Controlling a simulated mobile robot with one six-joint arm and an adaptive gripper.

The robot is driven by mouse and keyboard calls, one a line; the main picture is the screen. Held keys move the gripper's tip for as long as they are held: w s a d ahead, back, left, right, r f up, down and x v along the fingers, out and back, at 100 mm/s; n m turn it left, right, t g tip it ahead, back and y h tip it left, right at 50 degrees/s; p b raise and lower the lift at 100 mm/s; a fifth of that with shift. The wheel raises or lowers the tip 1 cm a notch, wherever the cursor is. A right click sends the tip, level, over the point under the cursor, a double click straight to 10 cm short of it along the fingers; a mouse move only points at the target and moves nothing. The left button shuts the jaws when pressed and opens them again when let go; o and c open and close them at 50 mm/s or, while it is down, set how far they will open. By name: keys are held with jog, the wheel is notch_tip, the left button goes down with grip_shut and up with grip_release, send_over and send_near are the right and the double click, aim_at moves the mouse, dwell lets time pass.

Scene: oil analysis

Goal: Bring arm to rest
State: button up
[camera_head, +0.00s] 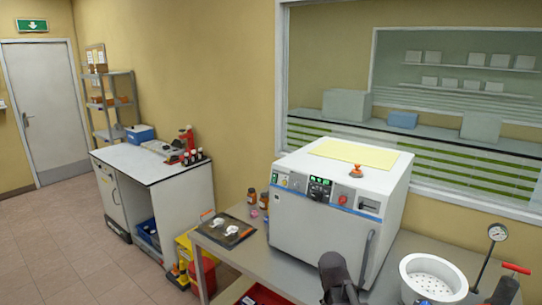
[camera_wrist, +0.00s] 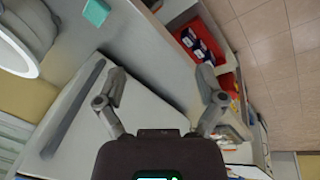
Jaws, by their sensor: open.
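My gripper (camera_wrist: 162,88) is open, with its two fingers spread wide and nothing between them in the wrist view. It is over the front of the white benchtop machine (camera_head: 330,215). The machine's pale panel with its long grey handle (camera_wrist: 72,108) lies beyond and to the left of the fingers in the wrist view. In the head view a dark part of my arm (camera_head: 338,278) stands in front of the machine's lower front. The fingertips cannot be made out there.
A white pot with a perforated inside (camera_head: 434,277) and a pressure gauge (camera_head: 497,232) stand right of the machine. A black tray (camera_head: 226,231) is left of the machine. The floor at left is clear.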

jog(key=s+a+f+m+g+y+b, duration=0.1)
jog(key=s+a+f+m+g+y, duration=0.1)
jog(key=s, duration=0.7)
jog(key=shift+m, duration=0.5)
